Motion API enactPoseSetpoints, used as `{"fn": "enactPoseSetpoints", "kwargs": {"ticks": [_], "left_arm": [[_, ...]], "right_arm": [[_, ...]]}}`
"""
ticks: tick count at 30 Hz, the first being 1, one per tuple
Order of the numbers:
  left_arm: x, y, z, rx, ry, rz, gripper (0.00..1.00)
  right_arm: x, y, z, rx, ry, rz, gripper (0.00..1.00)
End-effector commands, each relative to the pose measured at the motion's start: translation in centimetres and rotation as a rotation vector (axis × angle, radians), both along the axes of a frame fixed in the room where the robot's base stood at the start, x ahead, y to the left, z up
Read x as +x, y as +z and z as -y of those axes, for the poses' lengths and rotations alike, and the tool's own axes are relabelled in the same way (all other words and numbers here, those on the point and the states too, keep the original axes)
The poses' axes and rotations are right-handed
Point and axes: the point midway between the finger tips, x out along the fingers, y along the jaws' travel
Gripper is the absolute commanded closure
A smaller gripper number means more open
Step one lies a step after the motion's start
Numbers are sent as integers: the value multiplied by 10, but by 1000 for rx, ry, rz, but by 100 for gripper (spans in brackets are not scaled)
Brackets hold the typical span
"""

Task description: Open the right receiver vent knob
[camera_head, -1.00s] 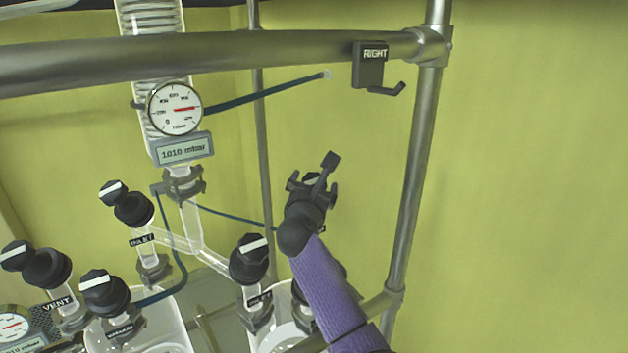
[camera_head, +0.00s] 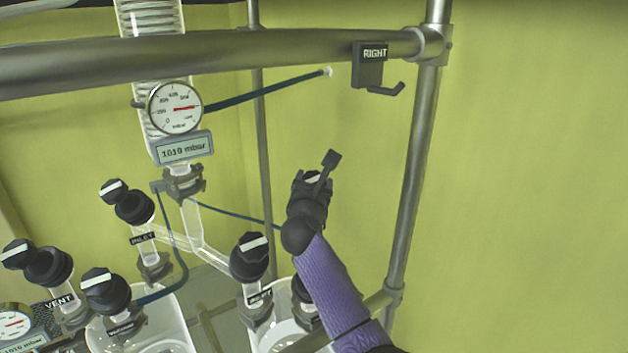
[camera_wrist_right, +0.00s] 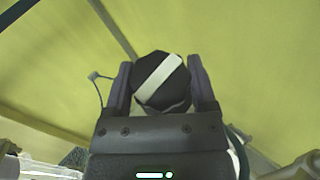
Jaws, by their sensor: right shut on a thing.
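My right gripper (camera_head: 312,186) is in the middle of the head view, its purple-sleeved arm coming up from below. In the right wrist view, its two fingers (camera_wrist_right: 160,64) are on either side of a black faceted knob (camera_wrist_right: 161,82) with a white stripe, and are shut on it. The stripe runs diagonally there. In the head view only a small part of this knob shows between the fingers. Its label and the stem under it are hidden by my gripper, so I cannot read its name. My left gripper is not in view.
Other striped black knobs stand to the left, including one labelled INLET (camera_head: 249,257) and one labelled VENT (camera_head: 46,267). A pressure gauge (camera_head: 174,107) hangs on the column. A metal rail (camera_head: 290,47) with a RIGHT sign (camera_head: 370,66) crosses above. An upright post (camera_head: 411,190) stands right.

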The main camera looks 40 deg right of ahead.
Motion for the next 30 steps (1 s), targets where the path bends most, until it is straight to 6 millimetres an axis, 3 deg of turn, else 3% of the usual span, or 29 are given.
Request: {"fn": "enactPoseSetpoints", "kwargs": {"ticks": [15, 30], "left_arm": [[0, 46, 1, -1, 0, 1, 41], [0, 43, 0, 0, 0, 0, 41]], "right_arm": [[-1, 3, 1, -195, 347, -69, 86], [0, -1, 1, -402, 727, -134, 86]]}}
